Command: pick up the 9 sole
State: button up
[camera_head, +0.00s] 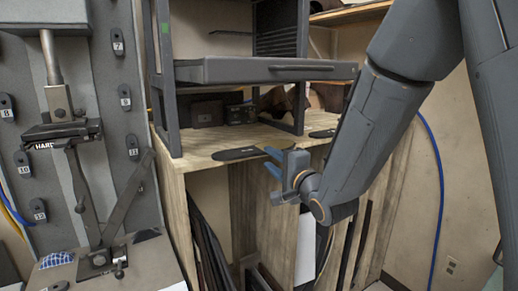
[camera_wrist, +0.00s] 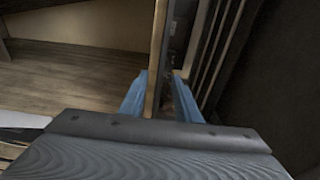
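Two flat black soles lie on the wooden bench top: one near its front edge (camera_head: 238,154) and one farther right (camera_head: 322,133). I can read no number on either. Small black numbered tags hang on the grey panel at left; the tag at its right middle (camera_head: 125,97) may read 9, but it is too small to be sure. My gripper (camera_head: 272,162) is in front of the bench's front edge, just right of the nearer sole in the picture. No sole is clear in the wrist view.
A dark metal rack with a drawer (camera_head: 265,70) stands on the wooden bench (camera_head: 190,152). Upright dark panels (camera_head: 210,250) lean below the bench top. A grey machine with a metal post (camera_head: 55,100) stands at left. A blue cable (camera_head: 437,180) hangs on the right wall.

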aim_at(265, 154)
jog(key=shift+p+x, duration=1.05)
jog(key=shift+x, duration=1.35)
jog(key=shift+d, duration=0.1)
grip_shut()
